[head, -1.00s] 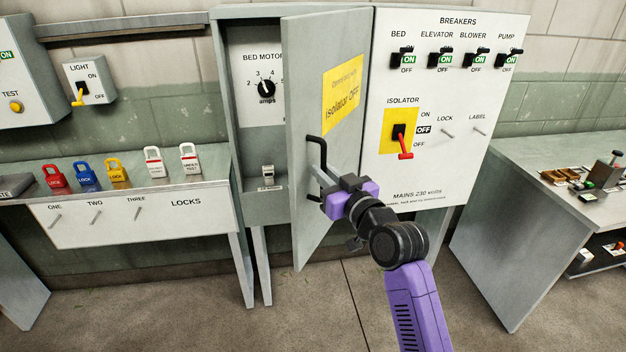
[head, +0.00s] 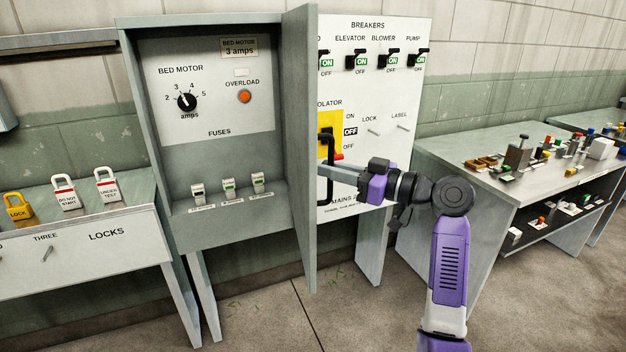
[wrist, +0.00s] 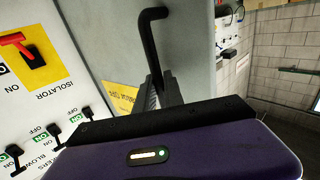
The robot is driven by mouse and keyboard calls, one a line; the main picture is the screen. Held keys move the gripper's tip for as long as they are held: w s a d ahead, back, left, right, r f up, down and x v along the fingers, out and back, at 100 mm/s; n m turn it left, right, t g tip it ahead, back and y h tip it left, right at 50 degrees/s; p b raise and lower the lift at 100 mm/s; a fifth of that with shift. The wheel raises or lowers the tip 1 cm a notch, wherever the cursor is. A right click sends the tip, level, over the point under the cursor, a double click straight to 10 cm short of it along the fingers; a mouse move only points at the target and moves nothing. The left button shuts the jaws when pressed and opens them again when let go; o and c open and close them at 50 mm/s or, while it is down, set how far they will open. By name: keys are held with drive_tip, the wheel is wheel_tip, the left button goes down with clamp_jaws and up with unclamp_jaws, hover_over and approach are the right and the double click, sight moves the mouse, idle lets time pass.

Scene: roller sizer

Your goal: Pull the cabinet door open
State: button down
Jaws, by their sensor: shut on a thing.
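The grey cabinet door (head: 301,150) stands wide open in the head view, seen nearly edge-on and jutting out from the cabinet (head: 152,130). Its black bar handle (head: 329,150) is on the door's outer face, to the right of the edge. My gripper (head: 340,174) is shut on the handle's lower part, coming from the right. In the wrist view the handle (wrist: 151,40) rises above my gripper (wrist: 160,92), and the door's grey face (wrist: 120,45) is behind it with part of a yellow sign. The exact contact of the fingers is partly hidden.
Inside the cabinet are a dial (head: 187,102), an orange overload button (head: 245,96) and several fuses. The breaker panel (head: 400,105) is right of the door, its isolator partly hidden. A locks shelf (head: 120,235) stands left, a cluttered bench (head: 480,185) right.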

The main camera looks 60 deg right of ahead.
drive_tip(key=shift+s+d+y, duration=0.3)
drive_tip(key=shift+s+d, duration=0.1)
drive_tip(key=shift+d, duration=0.45)
drive_tip(key=c, duration=1.5)
unclamp_jaws()
drive_tip(key=shift+o, duration=0.2)
drive_tip(key=shift+a, duration=0.1)
drive_tip(key=s+b, duration=0.1)
drive_tip(key=s, duration=0.6)
drive_tip(key=shift+s+d, duration=0.35)
drive_tip(key=shift+d, duration=0.1)
